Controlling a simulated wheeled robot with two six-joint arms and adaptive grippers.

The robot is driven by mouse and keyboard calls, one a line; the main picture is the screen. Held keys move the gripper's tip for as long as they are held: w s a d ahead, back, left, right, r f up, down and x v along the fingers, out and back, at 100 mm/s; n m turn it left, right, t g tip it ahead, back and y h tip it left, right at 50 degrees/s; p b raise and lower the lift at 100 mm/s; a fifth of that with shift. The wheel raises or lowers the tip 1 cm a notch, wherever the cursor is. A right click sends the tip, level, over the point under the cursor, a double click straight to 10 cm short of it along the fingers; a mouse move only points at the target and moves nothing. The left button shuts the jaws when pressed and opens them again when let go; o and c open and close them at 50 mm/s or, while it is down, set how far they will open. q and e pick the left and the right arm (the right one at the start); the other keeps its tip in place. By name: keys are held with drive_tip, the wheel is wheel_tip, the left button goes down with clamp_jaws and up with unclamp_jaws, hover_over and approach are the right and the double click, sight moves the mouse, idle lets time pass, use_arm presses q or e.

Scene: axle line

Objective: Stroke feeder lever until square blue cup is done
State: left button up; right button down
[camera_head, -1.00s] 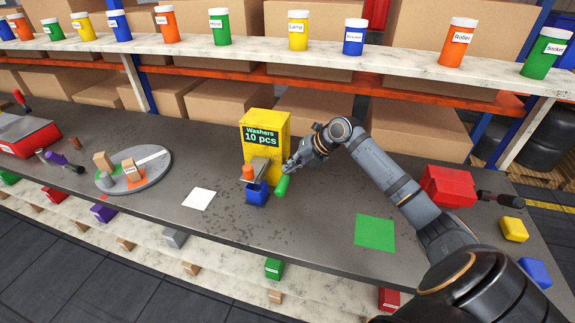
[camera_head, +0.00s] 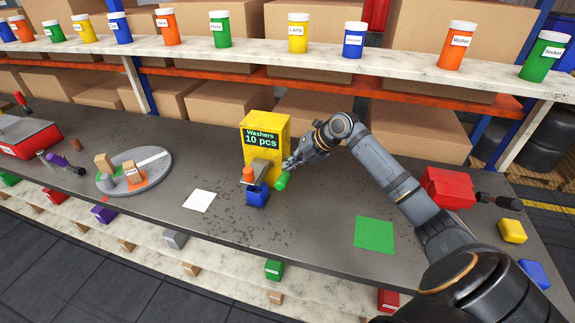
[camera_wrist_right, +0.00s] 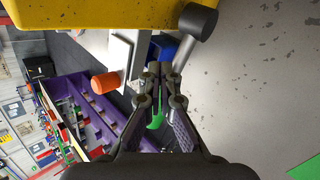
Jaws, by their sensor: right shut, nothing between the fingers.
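The yellow feeder (camera_head: 280,128) stands on the bench; its screen reads "Washers 10 pcs". The square blue cup (camera_head: 257,196) sits at its front, below the orange-topped part (camera_head: 249,174); the cup is partly visible in the wrist view (camera_wrist_right: 163,48). My right gripper (camera_head: 290,163) is shut and empty at the lever. What is inside the cup cannot be seen.
A white square (camera_head: 199,200) lies left of the cup and a green square (camera_head: 374,234) lies right. A grey round plate (camera_head: 150,178) with blocks is farther left. A red box (camera_head: 450,187) stands at the right. Labelled jars line the shelf above.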

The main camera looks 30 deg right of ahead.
drive_tip(key=shift+w+d+r+p, duration=0.2)
drive_tip(key=shift+r+p, duration=0.15)
drive_tip(key=shift+r, duration=0.35)
drive_tip(key=shift+w+d+r+p, duration=0.2)
drive_tip(key=shift+r+p, duration=0.1)
drive_tip(key=shift+r, duration=0.4)
drive_tip(key=r+p, duration=0.2)
drive_tip(key=r, duration=0.1)
drive_tip(key=w+d+r+p, duration=0.1)
drive_tip(key=shift+d+r, duration=0.1)
drive_tip(key=shift+r, duration=0.25)
idle(2.7)
